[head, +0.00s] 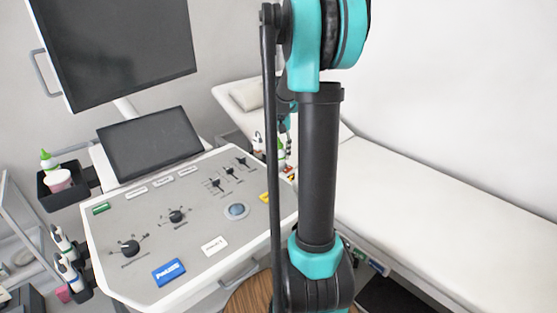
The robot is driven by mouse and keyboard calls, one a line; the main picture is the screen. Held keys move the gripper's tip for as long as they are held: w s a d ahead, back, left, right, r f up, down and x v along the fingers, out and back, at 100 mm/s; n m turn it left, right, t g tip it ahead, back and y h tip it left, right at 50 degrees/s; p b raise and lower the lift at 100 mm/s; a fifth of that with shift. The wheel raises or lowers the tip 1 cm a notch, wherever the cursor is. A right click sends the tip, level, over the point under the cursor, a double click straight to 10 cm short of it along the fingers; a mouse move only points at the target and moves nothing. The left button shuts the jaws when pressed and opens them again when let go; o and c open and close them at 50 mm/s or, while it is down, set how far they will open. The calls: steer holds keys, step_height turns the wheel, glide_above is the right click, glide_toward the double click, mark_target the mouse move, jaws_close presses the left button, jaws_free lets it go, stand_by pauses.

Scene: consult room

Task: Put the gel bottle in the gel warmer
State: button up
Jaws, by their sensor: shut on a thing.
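My gripper (283,127) shows only in part beyond the console's right edge, largely hidden behind my own arm. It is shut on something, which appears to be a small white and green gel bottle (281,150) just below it. The bottle's lower part and its exact tilt are hard to make out. I cannot clearly pick out the gel warmer; a small pale object (258,142) stands close to the left of the bottle.
The ultrasound console (205,235) with knobs and a tilted screen (150,142) fills the left. A black holder (68,183) carries another green-capped bottle (48,160). Probes (66,262) hang at the lower left. A white couch (440,200) lies right. A wooden round top (248,295) shows below.

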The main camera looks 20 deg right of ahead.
mark_target(279, 162)
steer(key=shift+f, duration=1.5)
steer(key=shift+f, duration=0.1)
steer(key=shift+s+f, duration=0.15)
steer(key=shift+f, duration=0.15)
steer(key=shift+f, duration=0.1)
jaws_close()
steer(key=o, duration=1.1)
jaws_free()
steer(key=shift+o, duration=1.1)
steer(key=shift+f, duration=0.25)
steer(key=shift+o, duration=0.3)
steer(key=shift+r, duration=0.1)
steer(key=shift+r, duration=0.15)
steer(key=r, duration=1.3)
steer(key=shift+w, duration=0.2)
